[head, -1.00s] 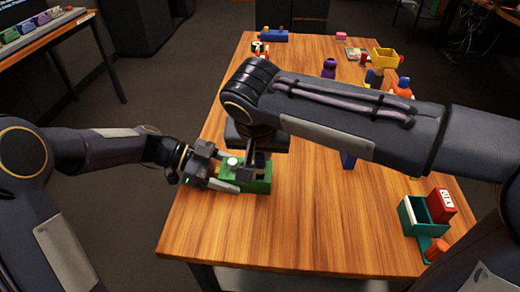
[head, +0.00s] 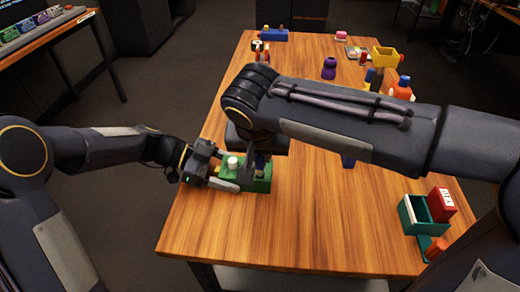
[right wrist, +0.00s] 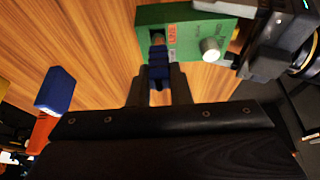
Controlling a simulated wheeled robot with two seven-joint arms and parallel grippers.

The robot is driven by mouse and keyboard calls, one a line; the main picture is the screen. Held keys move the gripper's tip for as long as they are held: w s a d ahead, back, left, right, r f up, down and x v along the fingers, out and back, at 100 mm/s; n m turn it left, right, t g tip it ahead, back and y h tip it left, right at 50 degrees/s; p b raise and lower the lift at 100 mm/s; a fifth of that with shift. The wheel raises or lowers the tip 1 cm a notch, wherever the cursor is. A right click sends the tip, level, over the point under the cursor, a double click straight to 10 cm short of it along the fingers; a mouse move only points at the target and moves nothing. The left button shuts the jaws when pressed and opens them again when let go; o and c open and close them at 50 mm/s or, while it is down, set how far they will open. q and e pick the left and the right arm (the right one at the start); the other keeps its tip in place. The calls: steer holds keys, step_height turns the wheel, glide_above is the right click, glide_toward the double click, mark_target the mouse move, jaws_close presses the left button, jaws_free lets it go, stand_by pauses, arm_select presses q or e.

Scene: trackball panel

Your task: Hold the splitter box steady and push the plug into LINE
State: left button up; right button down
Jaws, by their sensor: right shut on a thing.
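The green splitter box (head: 262,186) sits near the table's left edge, with a white knob (right wrist: 211,48) and a red LINE label (right wrist: 172,35) on its face. My left gripper (head: 226,172) is closed around the box's left end; it also shows in the right wrist view (right wrist: 258,45). My right gripper (head: 261,168) is above the box, shut on the blue plug (right wrist: 159,68). The plug's tip is at the opening beside the LINE label in the right wrist view. I cannot tell how deep it sits. My right arm hides part of the area behind the box.
A teal holder (head: 410,216) with a red box (head: 441,204) stands at the front right. A purple item (head: 329,68), a yellow bin (head: 385,57) and an orange-topped bottle (head: 402,88) stand farther back. The table's front middle is clear.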

steer(key=shift+f, duration=1.15)
steer(key=c, duration=1.3)
jaws_free()
steer(key=shift+o, duration=0.2)
steer(key=v, duration=1.2)
steer(key=shift+r, duration=0.15)
steer(key=w+v, duration=0.1)
steer(key=v, duration=0.9)
steer(key=shift+r, duration=0.5)
steer(key=shift+d, duration=0.15)
